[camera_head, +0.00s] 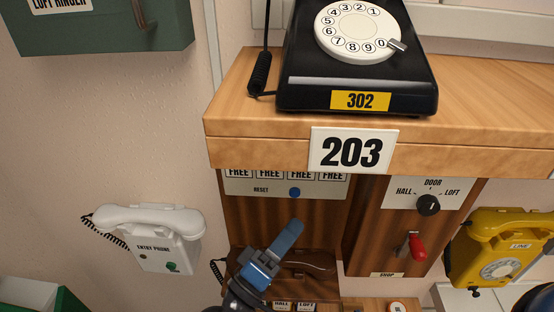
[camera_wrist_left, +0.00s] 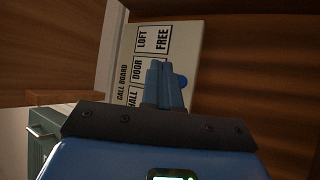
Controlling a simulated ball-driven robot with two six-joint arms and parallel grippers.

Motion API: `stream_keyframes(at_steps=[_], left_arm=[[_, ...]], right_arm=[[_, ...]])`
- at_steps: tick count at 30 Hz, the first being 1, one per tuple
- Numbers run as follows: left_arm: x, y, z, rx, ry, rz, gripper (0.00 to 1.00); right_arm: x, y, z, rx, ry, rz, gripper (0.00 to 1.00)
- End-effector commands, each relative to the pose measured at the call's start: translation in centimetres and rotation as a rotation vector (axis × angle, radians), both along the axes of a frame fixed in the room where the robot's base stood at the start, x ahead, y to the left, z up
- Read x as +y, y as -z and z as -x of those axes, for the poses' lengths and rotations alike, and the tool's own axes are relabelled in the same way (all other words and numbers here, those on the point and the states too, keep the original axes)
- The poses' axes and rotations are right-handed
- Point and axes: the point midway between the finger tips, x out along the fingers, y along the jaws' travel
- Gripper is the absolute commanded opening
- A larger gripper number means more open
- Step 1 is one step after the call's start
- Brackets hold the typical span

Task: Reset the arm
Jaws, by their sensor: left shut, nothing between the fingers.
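My left gripper (camera_head: 291,232) is in the lower middle of the head view, its blue fingers shut and empty, pointing up toward the call board. The white call board (camera_head: 270,188) carries FREE labels, a RESET label and a blue button (camera_head: 295,192), just above the fingertips in that view. In the left wrist view, my shut fingers (camera_wrist_left: 159,68) point at the board (camera_wrist_left: 188,45), and the blue button (camera_wrist_left: 181,81) shows just right of them. A gap or contact between fingers and button cannot be told. My right gripper is not in view.
A wooden shelf (camera_head: 460,133) with a 203 plate and a black dial phone (camera_head: 300,85) overhangs the board. A dark knob (camera_head: 428,205) and red lever (camera_head: 417,247) are to the right. A white entry phone (camera_head: 165,240) hangs left, a yellow phone (camera_head: 480,240) right.

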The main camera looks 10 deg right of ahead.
Motion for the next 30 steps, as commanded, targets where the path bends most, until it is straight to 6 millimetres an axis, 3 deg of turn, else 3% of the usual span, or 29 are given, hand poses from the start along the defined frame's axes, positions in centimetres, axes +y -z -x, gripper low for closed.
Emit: stream_keyframes(at_steps=[5,11,14,20,24,30], left_arm=[[0.2,-0.1,-0.2,-0.015,-0.023,-0.001,0.0],[2.2,-0.3,-1.6,-0.151,-0.229,-0.082,0.0],[5.6,2.4,-2.3,-0.236,-0.418,-0.208,0.0],[16.0,9.9,-1.6,-0.392,-0.803,-0.582,0.0],[22.0,14.3,1.2,-0.454,-0.962,-0.843,0.0],[27.9,19.7,6.4,-0.445,-1.055,-1.157,0.0]], right_arm=[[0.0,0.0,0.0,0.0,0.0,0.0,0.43],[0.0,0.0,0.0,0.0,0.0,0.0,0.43],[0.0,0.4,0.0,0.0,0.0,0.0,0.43],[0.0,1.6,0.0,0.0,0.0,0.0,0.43],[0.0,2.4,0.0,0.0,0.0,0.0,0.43],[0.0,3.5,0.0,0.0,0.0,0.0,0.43]])
